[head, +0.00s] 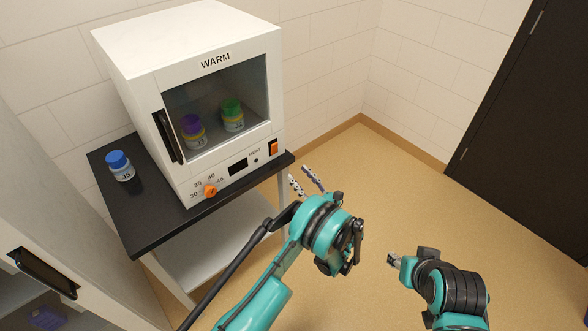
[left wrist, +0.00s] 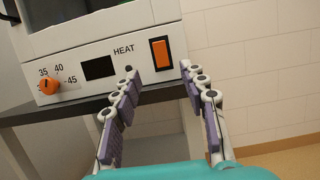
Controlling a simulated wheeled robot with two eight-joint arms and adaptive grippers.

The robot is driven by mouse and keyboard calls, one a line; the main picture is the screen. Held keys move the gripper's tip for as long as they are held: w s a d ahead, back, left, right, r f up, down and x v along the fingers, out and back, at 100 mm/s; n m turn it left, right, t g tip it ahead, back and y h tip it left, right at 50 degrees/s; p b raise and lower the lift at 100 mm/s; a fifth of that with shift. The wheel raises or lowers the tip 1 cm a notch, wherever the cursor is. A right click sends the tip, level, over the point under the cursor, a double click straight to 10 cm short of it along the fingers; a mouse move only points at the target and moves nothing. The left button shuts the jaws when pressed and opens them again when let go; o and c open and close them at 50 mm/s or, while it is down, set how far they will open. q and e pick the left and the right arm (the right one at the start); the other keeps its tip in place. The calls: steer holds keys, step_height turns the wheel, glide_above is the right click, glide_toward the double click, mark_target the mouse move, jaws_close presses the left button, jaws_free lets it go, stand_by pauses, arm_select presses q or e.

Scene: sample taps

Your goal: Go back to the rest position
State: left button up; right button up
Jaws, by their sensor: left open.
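My left gripper (head: 300,178) is in front of the lower right corner of the white WARM oven (head: 185,58), beyond the black bench top's edge. In the left wrist view the left gripper (left wrist: 160,72) has its two purple-padded fingers apart with nothing between them. Past the fingertips are the oven's front panel and its orange switch (left wrist: 160,53). My right gripper (head: 393,260) is low at the right over the floor; its fingers show too small to tell whether they are open.
The oven's window shows a purple-capped jar (head: 194,130) and a green-capped jar (head: 232,115). A blue-capped jar (head: 120,166) stands on the black bench top (head: 148,217) left of the oven. An orange dial (head: 210,190) is on the panel. The floor (head: 400,190) at right is clear.

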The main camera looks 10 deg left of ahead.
arm_select(q)
steer(key=shift+d, duration=0.1)
stand_by(0.4)
steer(key=w+a+r+n+g+h, duration=0.1)
steer(key=a+r+n+g+h, duration=0.25)
steer(key=a+r+n, duration=0.35)
steer(key=s+a+r+n+g+h, duration=0.2)
steer(key=s+a+r+n+h, duration=0.25)
steer(key=s, duration=0.25)
steer(key=s+d+n+h, duration=0.2)
steer(key=s+n+h, duration=0.2)
steer(key=s+n, duration=0.3)
steer(key=s+d+n+h, duration=0.3)
steer(key=s+n, duration=0.4)
steer(key=s, duration=0.9)
steer(key=shift+s+r+h, duration=0.2)
steer(key=shift+s+h, duration=0.2)
steer(key=shift+h, duration=0.5)
steer(key=shift+g, duration=0.25)
